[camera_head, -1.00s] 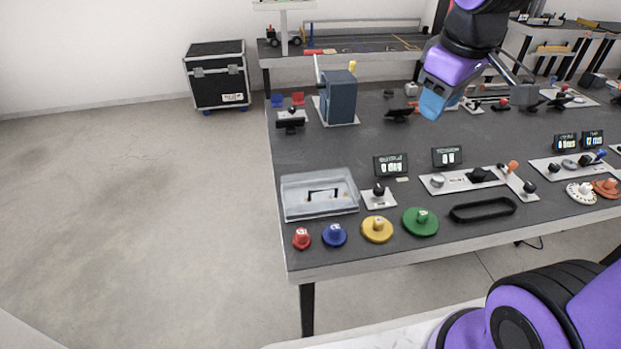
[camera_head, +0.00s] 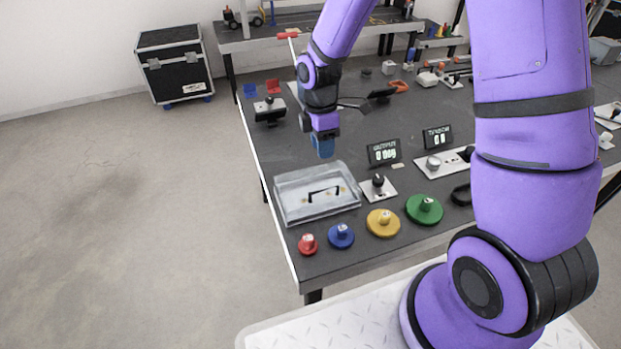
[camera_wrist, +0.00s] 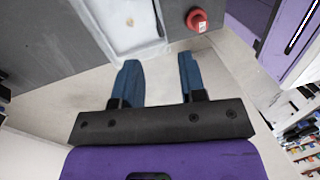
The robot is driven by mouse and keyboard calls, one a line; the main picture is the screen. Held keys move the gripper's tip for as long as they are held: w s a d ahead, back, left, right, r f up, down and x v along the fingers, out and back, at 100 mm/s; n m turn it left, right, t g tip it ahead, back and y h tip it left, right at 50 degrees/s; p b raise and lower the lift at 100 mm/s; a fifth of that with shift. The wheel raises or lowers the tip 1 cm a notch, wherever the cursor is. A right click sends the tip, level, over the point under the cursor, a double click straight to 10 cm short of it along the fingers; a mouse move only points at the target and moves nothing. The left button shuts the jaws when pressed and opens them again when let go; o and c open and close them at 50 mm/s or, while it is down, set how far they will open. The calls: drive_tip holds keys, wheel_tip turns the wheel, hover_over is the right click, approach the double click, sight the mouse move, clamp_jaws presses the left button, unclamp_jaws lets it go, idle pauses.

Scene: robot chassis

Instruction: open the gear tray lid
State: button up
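The gear tray (camera_head: 290,209) is a shallow clear box near the left front corner of the grey table. Its transparent lid has a black bar handle (camera_head: 323,192) on top and looks closed. My gripper (camera_head: 323,146) is above the table just behind the tray's back edge, pointing down and apart from the lid. In the wrist view my gripper's two blue fingers (camera_wrist: 160,82) are spread with nothing between them. The tray (camera_wrist: 128,30) shows in part at the top of that view, beyond the fingertips.
A small display (camera_head: 384,152) stands behind that. Open floor lies to the left.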

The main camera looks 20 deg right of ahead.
drive_tip(key=f, duration=0.2)
hover_over(321, 184)
drive_tip(key=s+a, duration=0.2)
drive_tip(key=s, duration=0.3)
drive_tip(key=shift+n, duration=0.3)
wheel_tip(321, 184, down, 10)
drive_tip(key=shift+w+f, duration=0.1)
clamp_jaws()
